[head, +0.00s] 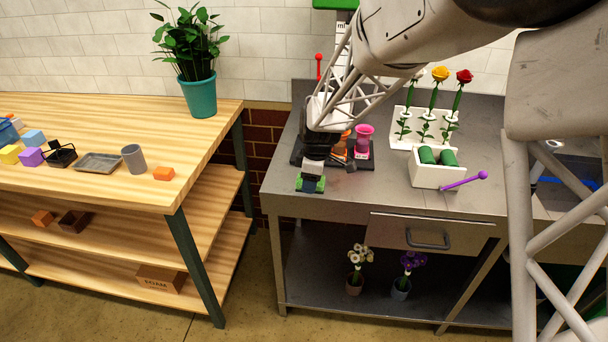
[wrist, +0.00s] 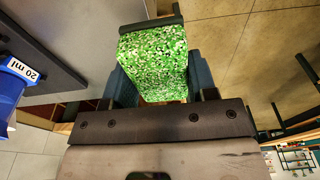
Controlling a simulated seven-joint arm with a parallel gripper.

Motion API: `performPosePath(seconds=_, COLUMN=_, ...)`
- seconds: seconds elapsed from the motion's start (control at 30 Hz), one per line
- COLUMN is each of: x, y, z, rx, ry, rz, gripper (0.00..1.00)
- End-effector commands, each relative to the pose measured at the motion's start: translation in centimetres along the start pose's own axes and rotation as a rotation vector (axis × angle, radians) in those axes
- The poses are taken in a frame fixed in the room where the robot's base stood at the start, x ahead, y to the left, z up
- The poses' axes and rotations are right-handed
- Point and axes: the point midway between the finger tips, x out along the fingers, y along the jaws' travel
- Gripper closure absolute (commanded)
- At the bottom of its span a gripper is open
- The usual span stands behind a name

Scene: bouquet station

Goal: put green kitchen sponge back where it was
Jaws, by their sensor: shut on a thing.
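The green kitchen sponge (wrist: 153,62) is a speckled green block held between the fingers of my gripper (wrist: 158,95) in the wrist view. In the head view my gripper (head: 311,185) is over the front left part of the grey metal table (head: 345,196), with the sponge (head: 303,183) showing green at its fingertips. It is near the table's front left edge. I cannot tell whether the sponge touches the table top.
Behind my gripper stands a dark tray (head: 372,152) with a pink container (head: 363,138). To the right are a white box (head: 428,172) with green rolls, a purple stick (head: 464,181) and a white rose stand (head: 411,138). A wooden bench (head: 120,188) stands left, across a gap.

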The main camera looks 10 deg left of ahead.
Motion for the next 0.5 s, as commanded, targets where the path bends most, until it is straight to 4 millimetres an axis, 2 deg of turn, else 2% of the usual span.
performPosePath(seconds=0.5, x=1.0, y=6.2, z=-2.5, rx=0.000, ry=0.000, rz=0.000, gripper=0.73)
